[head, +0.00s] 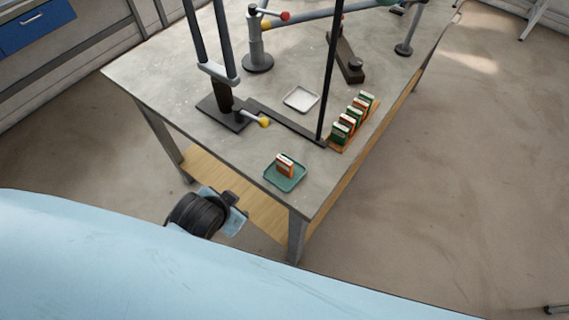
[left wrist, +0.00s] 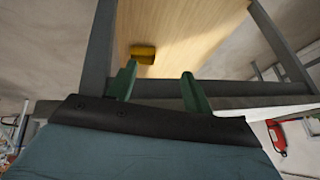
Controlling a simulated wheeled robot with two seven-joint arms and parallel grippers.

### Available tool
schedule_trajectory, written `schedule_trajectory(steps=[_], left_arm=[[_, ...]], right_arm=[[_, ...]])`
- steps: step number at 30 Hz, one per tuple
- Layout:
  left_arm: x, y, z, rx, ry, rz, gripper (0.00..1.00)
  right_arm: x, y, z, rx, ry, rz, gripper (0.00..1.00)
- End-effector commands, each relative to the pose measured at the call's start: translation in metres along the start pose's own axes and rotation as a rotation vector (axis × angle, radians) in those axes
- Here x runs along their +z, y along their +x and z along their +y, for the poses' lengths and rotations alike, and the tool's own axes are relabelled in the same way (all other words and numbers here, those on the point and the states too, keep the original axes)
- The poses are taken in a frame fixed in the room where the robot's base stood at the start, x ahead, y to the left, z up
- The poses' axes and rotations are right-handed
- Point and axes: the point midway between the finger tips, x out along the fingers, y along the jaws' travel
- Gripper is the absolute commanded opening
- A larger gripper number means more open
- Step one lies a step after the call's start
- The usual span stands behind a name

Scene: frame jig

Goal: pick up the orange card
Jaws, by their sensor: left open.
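An orange card (head: 285,168) with a pale top edge stands upright on a small green tray (head: 272,183) near the table's front corner. More orange and green cards (head: 352,121) stand in a row in an orange holder at the table's right edge. My left gripper (left wrist: 158,86) is open, with two green fingers apart and nothing between them. It points toward the wooden shelf below the tabletop, away from the orange card. In the head view a dark wrist part of mine shows in front of the table, but its fingertips cannot be made out. My right gripper is not in view.
The grey table (head: 160,78) carries a frame of dark rods and bars, a white dish (head: 300,99) and a dark clamp block (head: 346,58). A wooden shelf (left wrist: 185,30) holds a yellow block (left wrist: 143,54). The tabletop left of the green tray is clear.

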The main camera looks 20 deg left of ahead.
Motion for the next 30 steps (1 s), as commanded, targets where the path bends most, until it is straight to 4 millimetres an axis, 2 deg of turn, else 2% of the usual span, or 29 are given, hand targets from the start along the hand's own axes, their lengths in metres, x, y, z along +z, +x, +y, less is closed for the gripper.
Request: schedule_trajectory(steps=[2,7,10,14,17,19,22,25,26,28,30], left_arm=[[-0.033,-0.025,-0.012,-0.045,0.054,0.084,0.51],[-0.137,-0.076,-0.041,-0.277,0.362,0.402,0.51],[-0.191,-0.103,-0.047,-0.436,0.560,0.572,0.51],[-0.256,-0.148,-0.040,-0.687,0.846,0.791,0.51],[-0.302,-0.193,-0.018,-0.943,1.112,0.971,0.51],[-0.326,-0.227,0.006,-1.161,1.318,1.097,0.51],[-0.344,-0.269,0.053,-1.507,1.610,1.261,0.51],[-0.341,-0.294,0.103,-1.885,1.881,1.401,0.51],[-0.337,-0.298,0.118,1.994,-1.947,-1.430,0.51],[-0.322,-0.298,0.149,1.849,-1.713,-1.230,0.51],[-0.303,-0.288,0.174,1.690,-1.479,-1.050,0.51]], right_arm=[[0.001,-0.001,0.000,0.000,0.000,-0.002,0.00],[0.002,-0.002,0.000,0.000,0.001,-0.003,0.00],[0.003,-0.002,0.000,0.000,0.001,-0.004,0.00],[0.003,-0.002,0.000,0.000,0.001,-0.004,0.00],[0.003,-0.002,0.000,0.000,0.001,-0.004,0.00],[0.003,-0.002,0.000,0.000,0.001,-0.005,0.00],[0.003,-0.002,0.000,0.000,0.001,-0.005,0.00],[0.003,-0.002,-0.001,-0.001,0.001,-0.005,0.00],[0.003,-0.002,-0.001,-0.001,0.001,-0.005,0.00],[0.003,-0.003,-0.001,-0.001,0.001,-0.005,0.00],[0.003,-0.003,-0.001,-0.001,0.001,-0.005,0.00]])
